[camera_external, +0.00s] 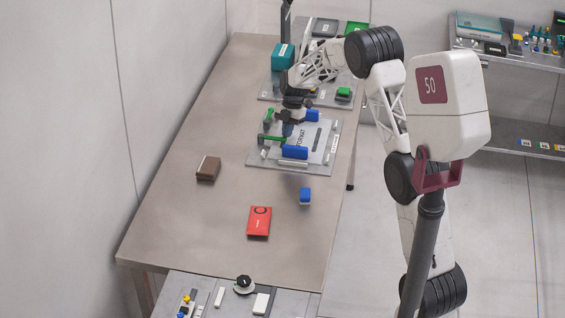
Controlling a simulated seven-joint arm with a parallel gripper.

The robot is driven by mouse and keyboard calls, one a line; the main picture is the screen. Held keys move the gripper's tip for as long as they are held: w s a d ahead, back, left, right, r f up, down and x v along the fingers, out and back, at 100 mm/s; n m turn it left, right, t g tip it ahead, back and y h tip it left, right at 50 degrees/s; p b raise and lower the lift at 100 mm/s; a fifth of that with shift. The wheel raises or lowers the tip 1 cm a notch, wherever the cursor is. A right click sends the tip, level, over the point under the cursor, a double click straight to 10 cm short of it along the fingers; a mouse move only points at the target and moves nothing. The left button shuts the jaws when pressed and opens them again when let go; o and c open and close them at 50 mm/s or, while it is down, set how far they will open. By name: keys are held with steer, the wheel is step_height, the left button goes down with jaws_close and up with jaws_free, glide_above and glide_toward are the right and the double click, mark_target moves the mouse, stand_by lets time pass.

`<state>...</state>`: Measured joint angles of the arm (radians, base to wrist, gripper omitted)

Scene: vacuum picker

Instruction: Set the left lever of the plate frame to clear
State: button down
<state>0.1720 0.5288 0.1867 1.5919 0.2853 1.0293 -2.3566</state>
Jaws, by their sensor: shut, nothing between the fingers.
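The plate frame (255,162) is a grey base in the middle of the table, holding a light plate (318,150) with lettering and blue blocks (295,152) at its near and far sides. Green levers show at its left side: one (273,139) lies nearer and another (268,116) stands farther back. My gripper (287,131) is shut and empty, pointing down at the left part of the frame, close to the green lever parts. Whether it touches a lever cannot be told, and it hides part of the frame. Any lever markings are too small to read.
A brown block (208,168), a blue cube (305,196) and a red flat case (259,221) lie on the near table (185,215). A teal box (283,57) and a green item (343,94) stand on another board behind the frame.

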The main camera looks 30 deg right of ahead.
steer(key=shift+s+a+m, duration=0.25)
steer(key=shift+s+m, duration=0.1)
steer(key=shift+m, duration=0.15)
steer(key=shift+s+a+m+t, duration=0.4)
steer(key=shift+s+a+m, duration=0.15)
steer(key=shift+m, duration=0.35)
steer(key=shift+s+a+m, duration=0.15)
steer(key=shift+a+m, duration=0.1)
steer(key=shift+m, duration=0.05)
steer(key=shift+s+a+m+t, duration=0.2)
steer(key=shift+s+a+m, duration=0.1)
steer(key=shift+a+m, duration=0.25)
steer(key=shift+s+a+m+t, duration=0.2)
steer(key=shift+s+a+m, duration=0.1)
steer(key=shift+m, duration=0.45)
steer(key=shift+s+a, duration=0.15)
steer(key=shift+a, duration=0.45)
stand_by(0.9)
stand_by(0.5)
steer(key=shift+d+r, duration=0.1)
steer(key=shift+d, duration=0.35)
steer(key=d, duration=0.2)
steer(key=shift+d+r, duration=0.3)
steer(key=shift+d, duration=0.1)
steer(key=v, duration=1)
steer(key=shift+d, duration=0.3)
